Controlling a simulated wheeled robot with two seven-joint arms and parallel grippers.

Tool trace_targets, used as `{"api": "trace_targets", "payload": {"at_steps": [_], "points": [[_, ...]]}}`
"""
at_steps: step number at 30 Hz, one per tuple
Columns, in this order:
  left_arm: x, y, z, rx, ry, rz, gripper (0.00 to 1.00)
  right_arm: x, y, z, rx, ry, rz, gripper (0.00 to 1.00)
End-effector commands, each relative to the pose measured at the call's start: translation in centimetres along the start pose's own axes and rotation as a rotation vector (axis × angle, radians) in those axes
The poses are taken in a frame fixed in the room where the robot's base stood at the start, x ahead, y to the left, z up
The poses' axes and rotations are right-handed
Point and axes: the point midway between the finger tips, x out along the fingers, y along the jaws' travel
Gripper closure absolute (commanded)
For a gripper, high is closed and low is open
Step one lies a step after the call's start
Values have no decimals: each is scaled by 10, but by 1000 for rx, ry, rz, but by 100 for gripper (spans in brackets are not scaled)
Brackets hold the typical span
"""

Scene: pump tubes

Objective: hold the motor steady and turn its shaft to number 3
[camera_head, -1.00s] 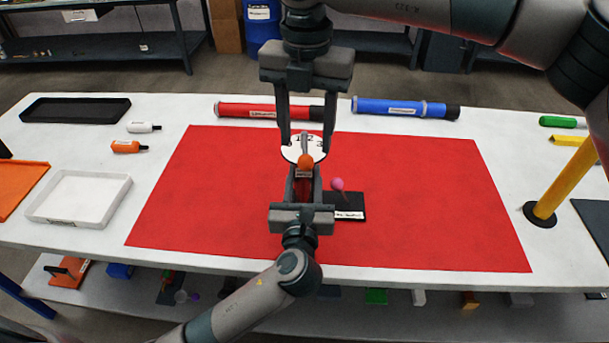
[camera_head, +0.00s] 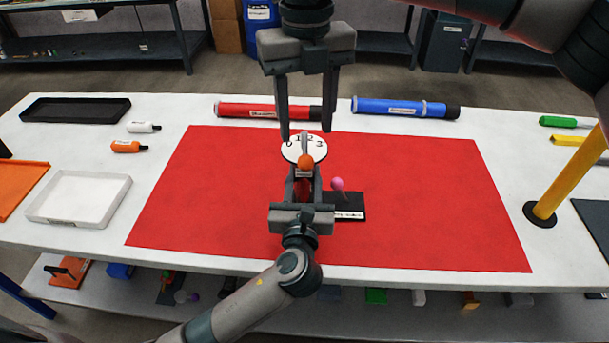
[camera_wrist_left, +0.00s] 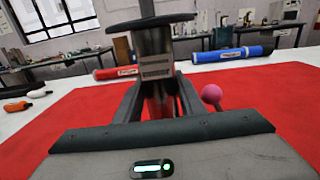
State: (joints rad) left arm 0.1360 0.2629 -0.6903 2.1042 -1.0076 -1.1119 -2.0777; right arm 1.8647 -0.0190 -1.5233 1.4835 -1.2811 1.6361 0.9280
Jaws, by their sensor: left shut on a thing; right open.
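The motor (camera_head: 303,189) stands upright on the red mat (camera_head: 420,200). A white dial (camera_head: 294,149) with black numbers sits on its top, and 0, 1 and 3 can be read. An orange ball-tipped part (camera_head: 305,162) shows at the dial's near edge. My left gripper (camera_head: 303,178) is shut on the motor body from the near side. In the left wrist view the motor (camera_wrist_left: 155,65) is between the fingers, with the dial (camera_wrist_left: 150,22) seen edge-on above. My right gripper (camera_head: 306,138) points down, open and empty, its fingertips just above and behind the dial.
A pink ball on a stem (camera_head: 337,184) stands on a black base (camera_head: 351,207) close right of the motor. A red tube (camera_head: 262,111) and a blue tube (camera_head: 395,108) lie behind the mat. A yellow post (camera_head: 565,180) stands at right. Mat sides are clear.

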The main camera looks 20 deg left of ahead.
Motion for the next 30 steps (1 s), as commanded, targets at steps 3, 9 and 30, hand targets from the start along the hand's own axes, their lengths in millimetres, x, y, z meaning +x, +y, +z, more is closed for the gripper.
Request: {"api": "trace_targets", "payload": {"at_steps": [3,9,30], "points": [[0,0,-1,1,2,1,100,1,0,0,0,0,0,53],[0,0,-1,1,2,1,100,10,0,0,1,1,0,53],[0,0,-1,1,2,1,100,86,0,0,1,0,1,53]]}}
